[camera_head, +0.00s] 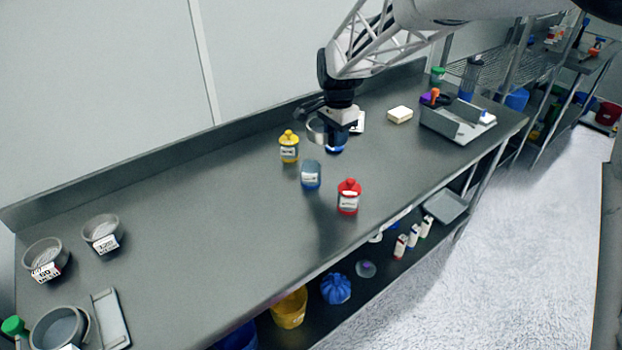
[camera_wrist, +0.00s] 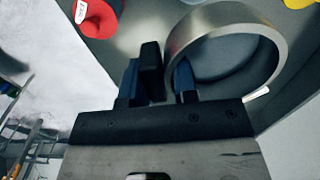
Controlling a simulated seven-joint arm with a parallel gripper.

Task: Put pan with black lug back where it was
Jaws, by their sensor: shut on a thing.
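My gripper (camera_head: 338,118) is above the back middle of the bench, shut on the rim of a round grey metal pan (camera_head: 317,130). In the wrist view the pan (camera_wrist: 270,52) shows as a ring with a grey inside. Its rim passes between the fingertips of my gripper (camera_wrist: 168,80), one finger inside the ring and one outside. The pan appears held above the bench. I cannot clearly make out a black lug on it.
A yellow jar (camera_head: 288,148), a grey-blue container (camera_head: 311,175) and a red jar (camera_head: 348,198) stand near the gripper. Pans (camera_head: 46,255) (camera_head: 101,232) and a larger pan (camera_head: 58,328) stand at left. A grey tray (camera_head: 455,122) is at right. The left-middle bench is clear.

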